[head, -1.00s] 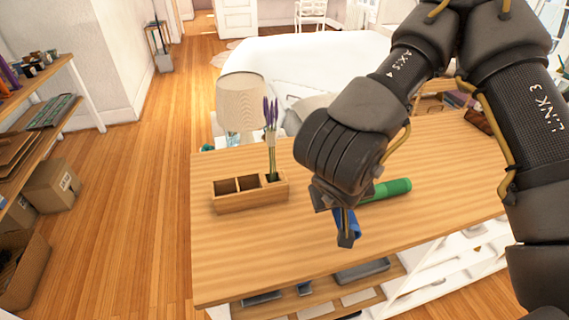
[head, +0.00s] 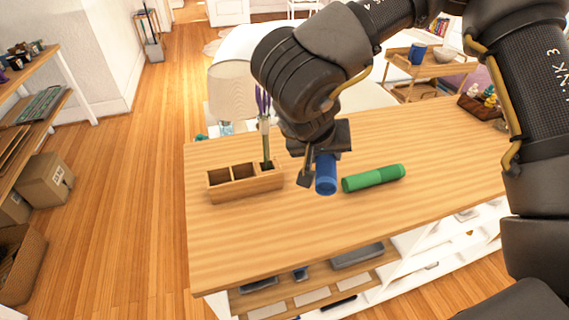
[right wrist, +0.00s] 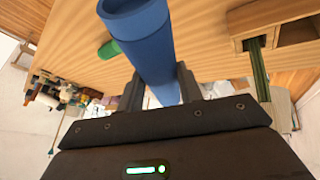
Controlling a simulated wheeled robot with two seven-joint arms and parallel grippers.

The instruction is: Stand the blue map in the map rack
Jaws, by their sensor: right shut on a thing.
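The blue map (head: 326,175) is a rolled blue tube. My right gripper (head: 315,168) is shut on it and holds it above the wooden table top, with one end facing the head camera. In the right wrist view the blue map (right wrist: 145,45) stands out from between the two fingers (right wrist: 160,90). The map rack (head: 245,190) is a wooden block with square compartments, left of the gripper on the table. Two compartments look empty, and the right one holds a purple-flowered stem (head: 264,125). The rack also shows in the right wrist view (right wrist: 275,25). My left gripper is not in view.
A green roll (head: 373,178) lies on the table (head: 330,230) right of the blue map. A lamp (head: 232,92) stands behind the rack. The table's front is clear.

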